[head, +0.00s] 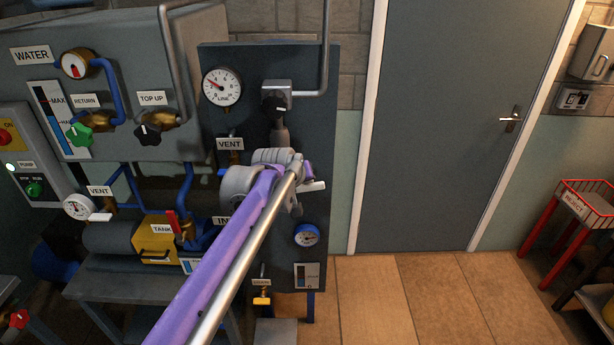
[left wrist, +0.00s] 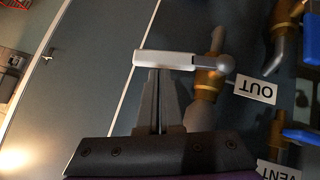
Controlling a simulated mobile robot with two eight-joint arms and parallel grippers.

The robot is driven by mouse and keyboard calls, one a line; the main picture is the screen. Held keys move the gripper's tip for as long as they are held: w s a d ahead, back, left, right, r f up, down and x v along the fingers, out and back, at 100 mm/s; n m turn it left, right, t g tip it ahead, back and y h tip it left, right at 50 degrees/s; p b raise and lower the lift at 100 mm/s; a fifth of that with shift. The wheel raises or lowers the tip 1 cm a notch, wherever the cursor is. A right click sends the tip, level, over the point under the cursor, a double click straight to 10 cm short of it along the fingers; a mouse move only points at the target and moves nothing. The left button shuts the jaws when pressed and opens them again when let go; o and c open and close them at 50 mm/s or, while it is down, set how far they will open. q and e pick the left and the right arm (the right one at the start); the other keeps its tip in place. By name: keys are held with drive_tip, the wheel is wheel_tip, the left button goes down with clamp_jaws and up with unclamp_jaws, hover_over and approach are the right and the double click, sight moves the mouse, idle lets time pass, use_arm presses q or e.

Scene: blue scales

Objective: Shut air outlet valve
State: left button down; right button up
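The air outlet valve has a white lever (left wrist: 165,60) and a brass body (left wrist: 208,84), beside an OUT label (left wrist: 255,89) that appears upside down in the left wrist view. The lever lies crosswise to the valve's pipe. In the head view its white end (head: 313,186) sticks out to the right of my wrist, which hides the valve body. My left gripper (left wrist: 155,74) has its dark fingers together, with nothing seen between them. Their tips meet the lever's edge near its middle; whether they touch it is unclear. My right gripper is out of view.
A line gauge (head: 222,87) and a black regulator knob (head: 275,101) sit above my wrist on the dark panel (head: 320,120). The floor before the door (head: 430,120) is clear.

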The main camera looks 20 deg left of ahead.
use_arm(q)
drive_tip(key=shift+w+d+f, duration=0.1)
drive_tip(key=shift+d+f, duration=0.3)
drive_tip(key=shift+f, duration=0.25)
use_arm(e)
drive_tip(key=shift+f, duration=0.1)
use_arm(q)
drive_tip(key=shift+f, duration=0.1)
drive_tip(key=s+d+r+p, duration=0.2)
drive_tip(key=s+r, duration=0.5)
drive_tip(key=r, duration=0.4)
drive_tip(key=s+a+f+m+g, duration=0.1)
drive_tip(key=s+f+m+g, duration=0.3)
drive_tip(key=s+f, duration=2.1)
drive_tip(key=s+m, duration=0.1)
drive_tip(key=s, duration=0.3)
drive_tip(key=shift+s+f+y, duration=0.25)
drive_tip(key=shift+y, duration=0.05)
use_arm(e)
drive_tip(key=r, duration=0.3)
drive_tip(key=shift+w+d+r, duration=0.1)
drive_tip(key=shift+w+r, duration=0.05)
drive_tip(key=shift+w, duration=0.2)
